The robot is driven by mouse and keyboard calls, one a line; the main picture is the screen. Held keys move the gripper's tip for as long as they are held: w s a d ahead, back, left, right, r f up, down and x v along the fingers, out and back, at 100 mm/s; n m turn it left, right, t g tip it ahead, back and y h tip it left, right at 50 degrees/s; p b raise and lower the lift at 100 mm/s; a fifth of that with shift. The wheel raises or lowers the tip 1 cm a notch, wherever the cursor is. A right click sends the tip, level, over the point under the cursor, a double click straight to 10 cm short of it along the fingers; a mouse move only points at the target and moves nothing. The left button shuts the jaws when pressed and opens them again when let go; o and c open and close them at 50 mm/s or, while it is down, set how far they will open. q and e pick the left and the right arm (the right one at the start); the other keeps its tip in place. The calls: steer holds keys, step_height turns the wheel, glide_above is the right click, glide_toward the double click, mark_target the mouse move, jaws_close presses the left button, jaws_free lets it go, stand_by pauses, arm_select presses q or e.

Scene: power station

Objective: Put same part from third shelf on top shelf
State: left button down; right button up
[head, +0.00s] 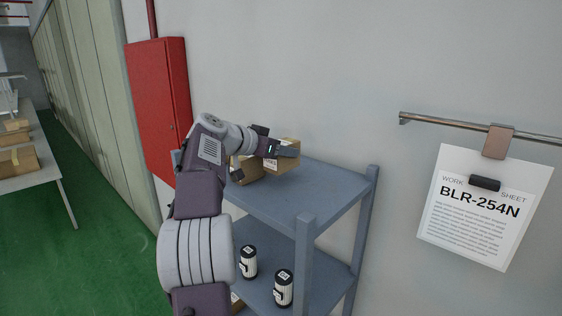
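A blue-grey shelf unit (325,185) stands against the wall. On its top shelf are two small brown cardboard boxes: one with a white label (284,163), and one to its left (248,171), partly hidden by my gripper. My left gripper (262,164) is at these boxes, its fingers spread apart around the left one; whether they press on it I cannot tell. On the shelf below stand two dark cylinders with white labels, one at left (249,262) and one at right (283,289). Lower down, part of a brown box (237,301) shows, mostly hidden. My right gripper is out of view.
A red cabinet (160,105) is on the wall behind my arm. A work sheet reading BLR-254N (484,215) hangs from a rail at right. A table (60,177) with cardboard boxes stands far left. The front right of the top shelf is clear.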

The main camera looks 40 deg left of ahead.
mark_target(270, 163)
arm_select(q)
steer(key=shift+w+a+f, duration=0.1)
steer(key=shift+w+f, duration=0.15)
steer(key=shift+f, duration=0.1)
steer(key=shift+s+d+f, duration=0.2)
steer(key=shift+s+f, duration=0.05)
steer(key=shift+f, duration=0.4)
steer(key=shift+s+d+f, duration=0.2)
steer(key=shift+s+f, duration=0.05)
steer(key=shift+f, duration=0.55)
steer(key=shift+w+a+f, duration=0.25)
steer(key=shift+a+f, duration=0.05)
steer(key=c, duration=0.7)
jaws_free()
steer(key=shift+o, duration=0.5)
steer(key=shift+d, duration=0.1)
steer(key=shift+s+d+r, duration=0.1)
steer(key=shift+s+r, duration=0.05)
steer(key=shift+s, duration=0.05)
steer(key=shift+r, duration=0.1)
steer(key=b+v, duration=0.1)
steer(key=v, duration=0.2)
steer(key=b+v, duration=0.1)
steer(key=shift+s+a+f+b, duration=0.25)
steer(key=shift+a+b, duration=0.05)
steer(key=b+v, duration=0.1)
steer(key=v, duration=0.6)
steer(key=shift+d+r, duration=0.2)
steer(key=shift+r, duration=0.1)
